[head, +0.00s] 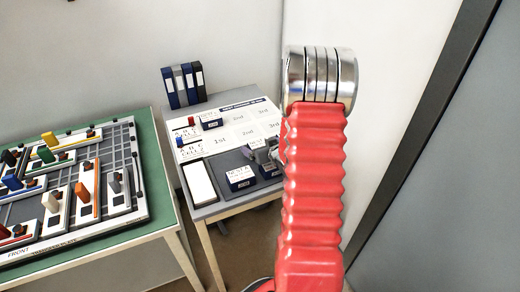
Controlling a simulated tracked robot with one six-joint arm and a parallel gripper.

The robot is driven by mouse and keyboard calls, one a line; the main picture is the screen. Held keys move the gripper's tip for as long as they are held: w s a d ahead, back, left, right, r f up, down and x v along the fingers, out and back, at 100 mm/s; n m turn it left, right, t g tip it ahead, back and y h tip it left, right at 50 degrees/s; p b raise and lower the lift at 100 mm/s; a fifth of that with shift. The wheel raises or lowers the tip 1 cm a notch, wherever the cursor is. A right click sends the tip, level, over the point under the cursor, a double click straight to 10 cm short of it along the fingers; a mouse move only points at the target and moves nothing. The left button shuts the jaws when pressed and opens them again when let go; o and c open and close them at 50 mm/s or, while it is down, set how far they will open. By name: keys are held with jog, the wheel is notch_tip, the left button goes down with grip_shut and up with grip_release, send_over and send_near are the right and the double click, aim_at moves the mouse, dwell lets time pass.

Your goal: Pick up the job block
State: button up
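Several dark blue blocks with white printed labels are on the small grey table, and I cannot tell from the labels which is the job block. One block (240,178) stands near the front edge, beside the white pad. Another dark block (270,171) is partly hidden just below my gripper (263,154). A third block (211,123) sits farther back on the white printed sheet. My grey gripper is low over the table, left of my red arm, which hides part of it. Its fingers are too small and covered to show whether they are open or touching a block.
The white sheet (238,137) has places marked 1st, 2nd and 3rd. A white pad (199,183) lies at the table's left front. Binders (183,86) stand at the back. A green table (152,185) with a board of coloured pegs stands left. A wall is close on the right.

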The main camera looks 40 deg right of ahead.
aim_at(260, 144)
jog(key=c, duration=1.2)
jog(key=shift+o, duration=0.2)
jog(key=shift+r, duration=0.2)
jog(key=shift+c, duration=0.2)
notch_tip(260, 144, up, 10)
jog(key=shift+f, duration=0.15)
